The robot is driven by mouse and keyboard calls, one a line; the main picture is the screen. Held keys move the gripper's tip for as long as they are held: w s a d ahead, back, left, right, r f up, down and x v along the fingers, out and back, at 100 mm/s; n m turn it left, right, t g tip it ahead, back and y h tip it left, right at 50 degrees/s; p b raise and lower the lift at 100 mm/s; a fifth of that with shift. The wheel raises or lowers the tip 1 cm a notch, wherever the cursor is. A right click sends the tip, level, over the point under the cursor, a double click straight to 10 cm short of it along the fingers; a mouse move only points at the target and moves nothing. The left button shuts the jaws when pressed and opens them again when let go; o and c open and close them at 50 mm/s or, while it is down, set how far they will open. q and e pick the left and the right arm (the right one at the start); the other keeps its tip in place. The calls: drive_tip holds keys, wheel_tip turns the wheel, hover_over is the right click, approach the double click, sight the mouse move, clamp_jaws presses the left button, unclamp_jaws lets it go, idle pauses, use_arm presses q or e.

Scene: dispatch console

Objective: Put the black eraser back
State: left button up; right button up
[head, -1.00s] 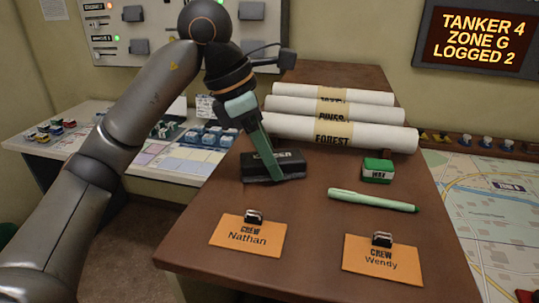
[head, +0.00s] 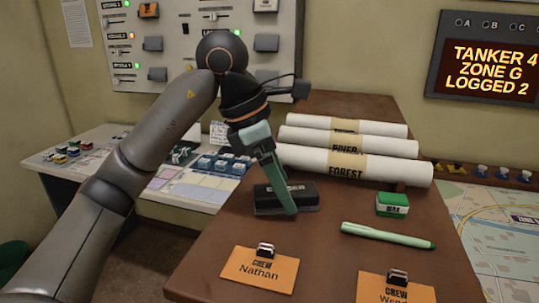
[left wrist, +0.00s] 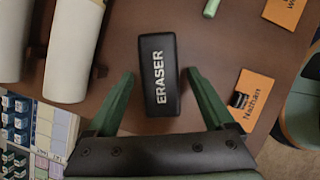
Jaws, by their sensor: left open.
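The black eraser (head: 274,199) lies on the brown table, and my left gripper (head: 285,207) is down at it. In the left wrist view the black eraser (left wrist: 158,75), with ERASER in white letters, lies between the two green fingers of my left gripper (left wrist: 162,98). The fingers are open, one on each side, with a gap to the eraser on both sides. In the head view a finger hides part of the eraser. My right gripper is not in view.
Rolled white maps (head: 352,167) lie behind the eraser. A green wax box (head: 392,205), a light green marker (head: 388,236) and orange crew cards for Nathan (head: 259,270) and Wendy (head: 394,291) lie on the brown table (head: 215,238). A console with small blocks stands left.

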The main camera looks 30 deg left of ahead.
use_arm(q)
drive_tip(key=p+v, duration=0.3)
drive_tip(key=v, duration=0.8)
drive_tip(key=shift+r, duration=0.2)
